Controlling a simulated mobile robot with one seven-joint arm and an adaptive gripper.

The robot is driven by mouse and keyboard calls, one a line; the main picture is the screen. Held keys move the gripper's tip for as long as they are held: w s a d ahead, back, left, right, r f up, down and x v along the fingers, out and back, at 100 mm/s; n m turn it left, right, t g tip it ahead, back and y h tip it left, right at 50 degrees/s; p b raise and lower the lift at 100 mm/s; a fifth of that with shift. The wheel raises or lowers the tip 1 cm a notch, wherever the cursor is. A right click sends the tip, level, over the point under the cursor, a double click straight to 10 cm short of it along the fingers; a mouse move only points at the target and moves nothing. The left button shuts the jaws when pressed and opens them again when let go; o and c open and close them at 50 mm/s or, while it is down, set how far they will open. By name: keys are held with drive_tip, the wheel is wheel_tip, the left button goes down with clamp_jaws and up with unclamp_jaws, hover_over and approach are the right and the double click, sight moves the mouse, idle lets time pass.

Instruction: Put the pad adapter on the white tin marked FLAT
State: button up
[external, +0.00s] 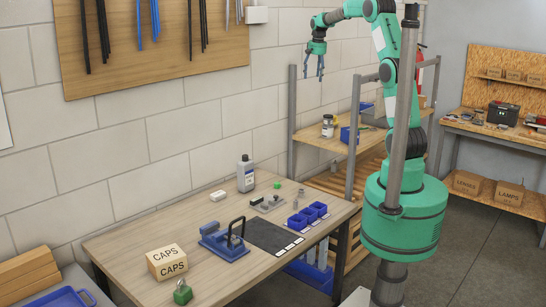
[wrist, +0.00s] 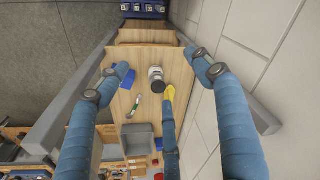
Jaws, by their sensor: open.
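My gripper (external: 320,72) is raised high above the shelf unit in the external view, its blue fingers spread and empty. In the wrist view my gripper (wrist: 160,72) is open, looking down past the fingers at the shelf. I cannot pick out the pad adapter for sure. No marking FLAT is readable in either view, so I cannot tell which thing is the white tin. A pale jar with a dark lid (external: 327,126) stands on the shelf, well below my gripper. It also shows between the fingers in the wrist view (wrist: 155,73).
The workbench (external: 130,240) holds a blue clamp fixture (external: 222,243), a dark mat (external: 268,237), blue bins (external: 309,214), a grey bottle (external: 245,174) and a CAPS box (external: 167,262). A blue bin (wrist: 124,75) lies on the shelf. The shelf unit's post (external: 292,120) rises beside it.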

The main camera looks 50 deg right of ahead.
drive_tip(key=s+a+r+n+t, duration=0.15)
drive_tip(key=s+a+r, duration=0.25)
drive_tip(key=s+a, duration=0.6)
drive_tip(key=s+a+r+n+t, duration=0.1)
drive_tip(key=s+a+r+n, duration=0.3)
drive_tip(key=s+a, duration=0.6)
drive_tip(key=s+a+f+n+t, duration=0.1)
drive_tip(key=s+a+f, duration=0.2)
drive_tip(key=s+a, duration=0.4)
drive_tip(key=s+a+f+n, duration=0.2)
drive_tip(key=s+a, duration=0.5)
drive_tip(key=s, duration=0.6)
drive_tip(key=shift+s+a+f+t+y, duration=0.15)
drive_tip(key=shift+f+t+y, duration=0.25)
drive_tip(key=shift+f, duration=0.45)
wheel_tip(320, 180, down, 15)
drive_tip(key=b, duration=1.5)
